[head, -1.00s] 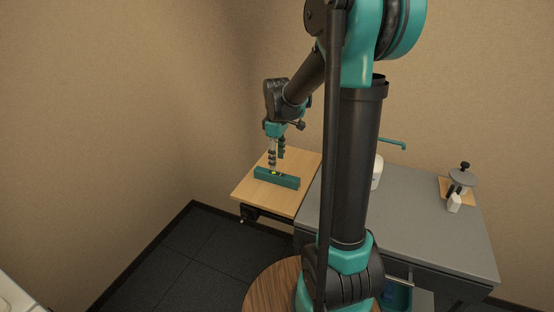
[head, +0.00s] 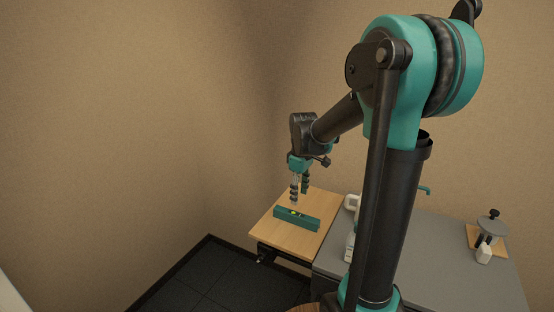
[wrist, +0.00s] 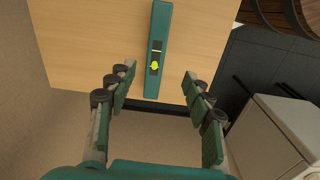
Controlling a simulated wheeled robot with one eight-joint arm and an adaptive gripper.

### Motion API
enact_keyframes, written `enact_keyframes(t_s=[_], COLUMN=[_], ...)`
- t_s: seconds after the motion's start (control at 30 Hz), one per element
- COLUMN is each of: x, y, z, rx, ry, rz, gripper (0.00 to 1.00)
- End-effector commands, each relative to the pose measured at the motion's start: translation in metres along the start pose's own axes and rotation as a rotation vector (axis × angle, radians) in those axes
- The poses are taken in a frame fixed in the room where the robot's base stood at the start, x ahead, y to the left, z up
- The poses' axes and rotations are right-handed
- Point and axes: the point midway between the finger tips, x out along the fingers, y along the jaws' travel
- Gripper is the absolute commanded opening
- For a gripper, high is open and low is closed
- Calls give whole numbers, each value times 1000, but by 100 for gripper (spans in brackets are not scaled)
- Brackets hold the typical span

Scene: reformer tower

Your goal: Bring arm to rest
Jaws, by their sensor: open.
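My gripper (head: 300,188) is open and empty, pointing down above the wooden side table (head: 268,228) in the head view. A teal spirit level (head: 310,224) with a yellow-green vial lies on that table below the fingers. In the wrist view, my gripper (wrist: 154,100) has its fingers spread wide. The level (wrist: 158,30) lies beyond them on the wooden surface, and I see nothing between the fingers. My arm rises in the right half of the head view and hides part of the grey bench.
A grey bench (head: 450,265) adjoins the wooden table on the right. It carries a white item (head: 351,202) and a grey round-topped device (head: 489,227) on a wooden board. Beige walls stand behind. Dark floor tiles (head: 215,280) are bare at the lower left. A barrel (wrist: 285,12) shows in the wrist view.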

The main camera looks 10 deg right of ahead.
Motion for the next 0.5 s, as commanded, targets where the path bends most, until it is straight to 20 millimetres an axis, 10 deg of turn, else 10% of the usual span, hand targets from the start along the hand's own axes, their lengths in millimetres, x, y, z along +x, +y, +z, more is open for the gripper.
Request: enact_keyframes(t_s=[0.5], x=[59], y=[-96], z=[112], rx=[678], ry=[224], rz=[137], gripper=[51])
